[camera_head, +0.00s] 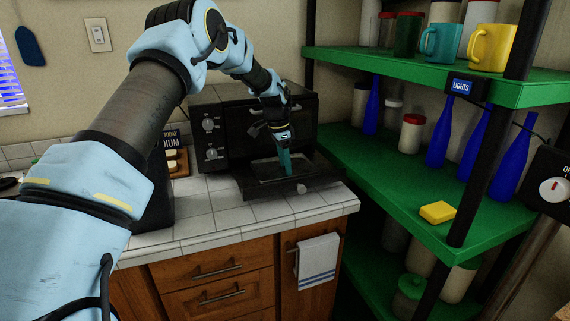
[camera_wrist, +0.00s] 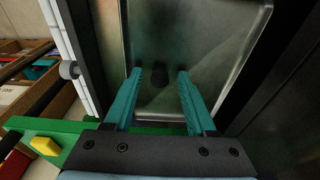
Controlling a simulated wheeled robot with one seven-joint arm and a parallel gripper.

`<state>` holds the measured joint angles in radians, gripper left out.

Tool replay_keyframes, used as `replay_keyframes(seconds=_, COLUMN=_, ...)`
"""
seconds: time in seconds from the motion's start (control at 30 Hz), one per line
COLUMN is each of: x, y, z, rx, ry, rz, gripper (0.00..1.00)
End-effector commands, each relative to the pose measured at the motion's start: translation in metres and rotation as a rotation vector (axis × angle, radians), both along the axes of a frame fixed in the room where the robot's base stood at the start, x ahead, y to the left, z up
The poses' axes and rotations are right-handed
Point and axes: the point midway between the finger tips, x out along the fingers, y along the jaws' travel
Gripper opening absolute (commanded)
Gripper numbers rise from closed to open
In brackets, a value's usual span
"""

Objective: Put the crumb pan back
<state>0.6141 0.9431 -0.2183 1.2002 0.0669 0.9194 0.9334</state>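The crumb pan (camera_head: 322,181) is a dark, shallow tray. It sticks out low from the front of the black toaster oven (camera_head: 222,118), over the tiled counter. A small round knob (camera_head: 301,189) is on its front side. In the wrist view, the pan's shiny metal floor (camera_wrist: 215,40) fills the upper middle, and the knob (camera_wrist: 70,70) shows at the left. My gripper (camera_head: 286,172) points down over the pan, inside its outline. In the wrist view, my gripper (camera_wrist: 160,73) has its two teal fingers apart with nothing between them. I cannot tell whether the tips touch the pan floor.
A green shelf unit (camera_head: 400,188) stands close on the right, with blue bottles (camera_head: 441,130), jars and a yellow block (camera_head: 437,212). A towel (camera_head: 318,260) hangs on the cabinet front below.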

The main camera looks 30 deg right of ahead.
Motion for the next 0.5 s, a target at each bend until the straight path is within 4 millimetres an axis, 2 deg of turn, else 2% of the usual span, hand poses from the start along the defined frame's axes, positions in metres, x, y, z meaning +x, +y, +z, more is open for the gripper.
replay_keyframes(seconds=0.33, x=0.000, y=0.000, z=0.006, rx=-0.001, ry=-0.001, rz=0.000, gripper=0.58)
replay_keyframes(seconds=0.5, x=0.001, y=0.004, z=0.030, rx=-0.004, ry=-0.004, rz=0.001, gripper=0.58)
